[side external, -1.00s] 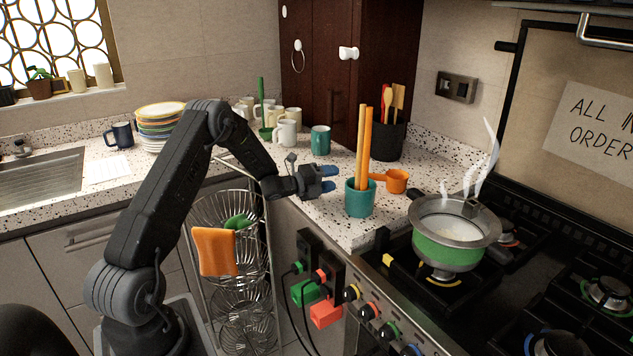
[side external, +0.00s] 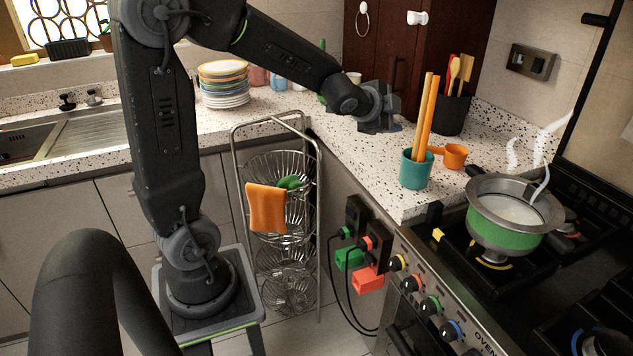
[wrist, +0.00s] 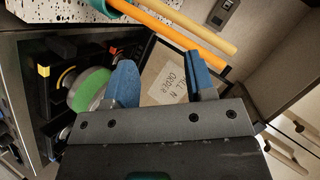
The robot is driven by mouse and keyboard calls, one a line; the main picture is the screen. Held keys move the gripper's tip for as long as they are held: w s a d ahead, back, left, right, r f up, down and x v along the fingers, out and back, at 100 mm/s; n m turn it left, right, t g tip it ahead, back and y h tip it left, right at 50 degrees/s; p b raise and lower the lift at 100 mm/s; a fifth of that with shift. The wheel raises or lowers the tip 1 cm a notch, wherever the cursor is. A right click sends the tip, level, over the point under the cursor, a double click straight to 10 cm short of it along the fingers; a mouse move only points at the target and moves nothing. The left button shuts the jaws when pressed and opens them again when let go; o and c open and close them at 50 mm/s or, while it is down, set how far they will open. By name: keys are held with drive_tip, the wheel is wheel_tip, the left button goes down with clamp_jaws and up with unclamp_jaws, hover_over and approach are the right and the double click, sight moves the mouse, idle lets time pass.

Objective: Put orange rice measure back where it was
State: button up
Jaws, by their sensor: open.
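The orange rice measure (side external: 455,156) rests on the speckled counter, just right of and behind a teal cup (side external: 415,170). Its handle points left, partly hidden behind the cup and the sticks in it. My gripper (side external: 380,118) is above the counter, left of the cup and apart from the measure. In the wrist view my gripper's blue fingers (wrist: 163,80) are spread with nothing between them. The measure cannot be made out in the wrist view.
Two long orange sticks (side external: 425,115) stand in the teal cup. A black utensil holder (side external: 452,114) is behind. A steaming pot with a green band (side external: 505,230) sits on the stove at right. A plate stack (side external: 225,88) and wire rack (side external: 280,165) are left.

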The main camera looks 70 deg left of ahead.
drive_tip(key=s+d+n+g+h, duration=0.2)
drive_tip(key=s+d, duration=0.6)
drive_tip(key=s, duration=0.4)
drive_tip(key=s+d+n+g+h, duration=0.1)
drive_tip(key=s+d+n+g, duration=0.3)
drive_tip(key=s, duration=0.8)
drive_tip(key=d+f+n, duration=0.1)
drive_tip(key=d+n, duration=0.1)
drive_tip(key=d, duration=0.2)
drive_tip(key=shift+s+d+h, duration=0.15)
drive_tip(key=shift+d+h, duration=0.1)
drive_tip(key=shift+h, duration=0.15)
